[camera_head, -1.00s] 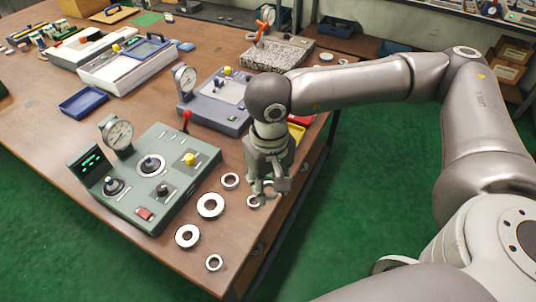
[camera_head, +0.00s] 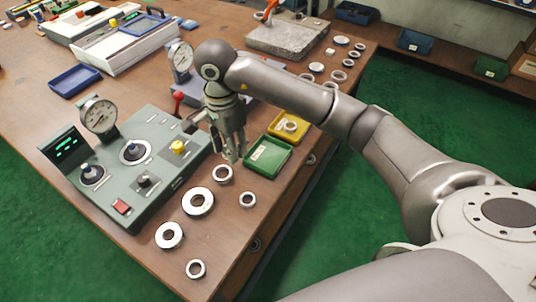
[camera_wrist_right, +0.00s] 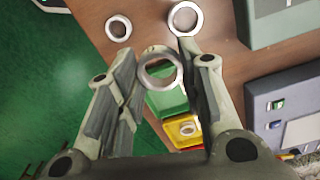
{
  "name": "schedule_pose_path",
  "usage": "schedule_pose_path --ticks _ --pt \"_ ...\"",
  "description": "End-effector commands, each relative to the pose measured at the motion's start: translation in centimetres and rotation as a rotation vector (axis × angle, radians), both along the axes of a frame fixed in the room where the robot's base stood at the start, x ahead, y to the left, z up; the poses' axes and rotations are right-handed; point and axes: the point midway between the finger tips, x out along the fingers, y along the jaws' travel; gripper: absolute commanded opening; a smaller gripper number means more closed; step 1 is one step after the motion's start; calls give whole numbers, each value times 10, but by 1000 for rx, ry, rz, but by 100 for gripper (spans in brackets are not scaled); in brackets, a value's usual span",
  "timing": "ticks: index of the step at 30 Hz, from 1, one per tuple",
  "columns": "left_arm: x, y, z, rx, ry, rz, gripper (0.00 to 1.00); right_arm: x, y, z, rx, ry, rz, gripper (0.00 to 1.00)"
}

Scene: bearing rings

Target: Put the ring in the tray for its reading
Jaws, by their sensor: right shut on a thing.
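My right gripper (camera_head: 232,158) points down beside the green-grey gauge station (camera_head: 150,200), left of the green tray (camera_head: 267,158). In the right wrist view, my right gripper (camera_wrist_right: 158,62) is shut on a metal ring (camera_wrist_right: 160,71), held between the fingertips. The held ring is not clear in the head view. The green tray lies behind it in the wrist view. The yellow tray (camera_head: 290,127) beside the green one has a ring (camera_wrist_right: 188,129) in it. The station has a dial gauge (camera_head: 99,115) and a green display (camera_head: 66,146), too small to read. My left gripper is not in view.
Several loose rings (camera_head: 198,201) lie on the wooden table along its near edge. More rings (camera_head: 338,76) lie near a granite plate (camera_head: 287,42). A second gauge station (camera_head: 180,58) stands behind my arm. An empty blue tray (camera_head: 75,82) is at the left.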

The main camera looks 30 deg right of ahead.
Motion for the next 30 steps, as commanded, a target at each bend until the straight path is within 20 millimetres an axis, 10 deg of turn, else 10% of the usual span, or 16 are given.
schedule_pose_path --ticks 12,30 --pt "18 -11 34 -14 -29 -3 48 24 -91 -53 -3 5 -1 7" --pt "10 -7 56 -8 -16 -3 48 35 -120 -118 1 1 5 7"
